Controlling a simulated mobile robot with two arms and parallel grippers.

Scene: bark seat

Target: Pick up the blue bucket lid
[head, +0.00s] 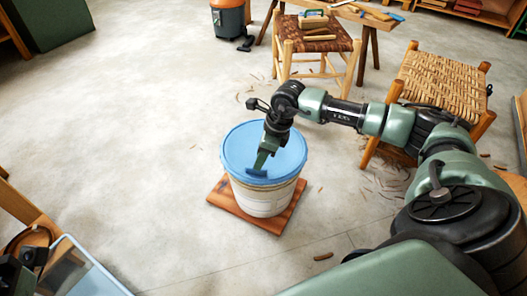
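The blue bucket lid (287,160) sits on top of a white bucket (266,202) in the middle of the head view. The bucket stands upright on a reddish-brown wooden board (222,196) on the floor. My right gripper (258,172) reaches down over the lid, with its tip at or just above the lid's surface near the front half. Whether it touches the lid, and whether its fingers are apart, cannot be made out. The arm and wrist hide part of the lid's right and back. My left gripper does not show clearly.
A chair with a pale woven seat (440,80) stands at right. Curled shavings (385,182) lie on the floor. A clear bin (85,272) is at lower left. Floor left of the bucket is free.

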